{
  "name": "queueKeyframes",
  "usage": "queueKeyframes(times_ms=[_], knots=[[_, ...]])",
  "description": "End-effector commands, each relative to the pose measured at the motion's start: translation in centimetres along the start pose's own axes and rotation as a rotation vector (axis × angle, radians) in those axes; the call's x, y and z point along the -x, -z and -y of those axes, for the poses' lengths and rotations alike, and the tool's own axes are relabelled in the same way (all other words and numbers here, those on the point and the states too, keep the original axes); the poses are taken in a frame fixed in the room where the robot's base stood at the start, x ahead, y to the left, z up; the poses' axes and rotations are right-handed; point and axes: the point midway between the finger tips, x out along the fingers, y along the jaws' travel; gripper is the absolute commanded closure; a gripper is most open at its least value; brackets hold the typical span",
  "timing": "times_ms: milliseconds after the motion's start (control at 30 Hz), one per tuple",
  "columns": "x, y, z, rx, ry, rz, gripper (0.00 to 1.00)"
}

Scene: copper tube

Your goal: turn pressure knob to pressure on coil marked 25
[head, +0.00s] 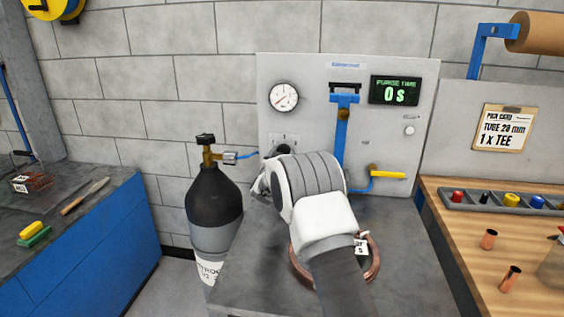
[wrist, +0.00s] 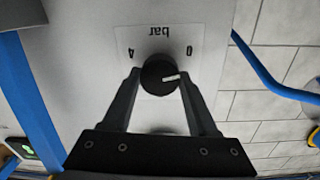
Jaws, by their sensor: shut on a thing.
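In the wrist view the round black pressure knob (wrist: 158,75) sits on a panel label with "bar", "0" and "4", seen upside down. Its white pointer line points right and slightly up in the picture. My gripper (wrist: 160,74) has one finger on each side of the knob and is shut on it. The copper coil (head: 375,264) lies on the grey bench, partly behind my arm, with a mostly hidden tag (head: 361,247).
A dark gas cylinder (head: 213,205) with a brass valve stands left of the panel (head: 385,140). A blue lever (head: 342,125), a yellow-handled valve (head: 387,174) and a display (head: 395,90) reading "PURGE TIME 0 s" are on the panel. A wooden bench (head: 460,235) stands right.

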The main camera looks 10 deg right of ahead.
Motion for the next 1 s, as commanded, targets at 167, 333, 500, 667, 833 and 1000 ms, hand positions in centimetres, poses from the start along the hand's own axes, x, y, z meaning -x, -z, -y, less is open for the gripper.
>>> queueKeyframes(times_ms=[167,333,500,667,833,1000], knots=[[-0.01,-0.54,-0.17,-0.171,0.000,0.003,0.96],[-0.03,-0.52,-0.28,-0.331,0.000,0.009,0.96],[-0.01,-0.46,-0.25,-0.477,0.001,0.015,0.96],[-0.02,-0.37,-0.27,-0.589,0.002,0.018,0.96],[-0.02,-0.28,-0.27,-0.677,0.002,0.022,0.96],[0.00,-0.23,-0.24,-0.730,0.003,0.024,0.96]])
